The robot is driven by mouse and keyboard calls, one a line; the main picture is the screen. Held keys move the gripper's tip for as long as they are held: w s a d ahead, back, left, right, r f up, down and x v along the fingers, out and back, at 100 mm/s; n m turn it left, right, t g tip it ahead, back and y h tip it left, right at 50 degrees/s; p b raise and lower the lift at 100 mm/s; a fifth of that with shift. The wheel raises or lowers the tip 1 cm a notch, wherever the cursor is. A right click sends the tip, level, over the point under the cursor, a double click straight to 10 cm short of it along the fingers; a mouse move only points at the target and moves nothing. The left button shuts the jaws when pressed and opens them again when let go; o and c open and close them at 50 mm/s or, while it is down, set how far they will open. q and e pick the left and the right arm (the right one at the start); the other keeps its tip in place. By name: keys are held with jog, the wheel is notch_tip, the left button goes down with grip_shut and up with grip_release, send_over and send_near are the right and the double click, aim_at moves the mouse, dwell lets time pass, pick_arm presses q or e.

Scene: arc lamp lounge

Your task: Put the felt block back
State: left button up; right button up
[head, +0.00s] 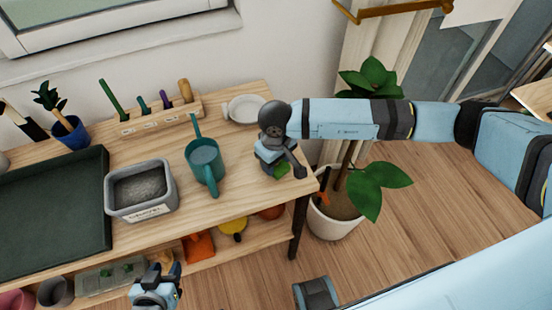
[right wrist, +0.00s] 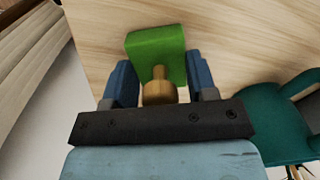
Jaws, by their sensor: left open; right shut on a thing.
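My right gripper (head: 279,166) is over the right end of the wooden table (head: 232,198). It is shut on the wooden knob (right wrist: 158,88) of a green felt block (right wrist: 156,52), which sits between the blue fingers (right wrist: 163,84) in the right wrist view. In the head view only a green bit of the block (head: 283,171) shows below the gripper. I cannot tell whether the block touches the tabletop. My left gripper (head: 158,281) is open and empty, low in front of the table.
A teal can (head: 205,163), a grey labelled bin (head: 140,212), a dark green tray (head: 100,238), a wooden rack with upright tools (head: 160,119) and a white dish (head: 243,109) stand on the table. A potted plant (head: 338,222) stands off its right end. Tabletop in front of the can is clear.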

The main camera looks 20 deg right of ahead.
jog(key=shift+f+b, duration=0.25)
jog(key=shift+b, duration=0.15)
jog(key=o, duration=0.8)
jog(key=shift+r, duration=0.15)
jog(key=shift+o, duration=0.2)
jog(key=shift+r+p, duration=0.1)
jog(key=shift+p, duration=0.2)
jog(key=shift+r, duration=0.25)
notch_tip(320, 180, up, 10)
jog(key=shift+r+b, duration=0.25)
jog(key=shift+b, duration=0.05)
jog(key=shift+r, duration=0.55)
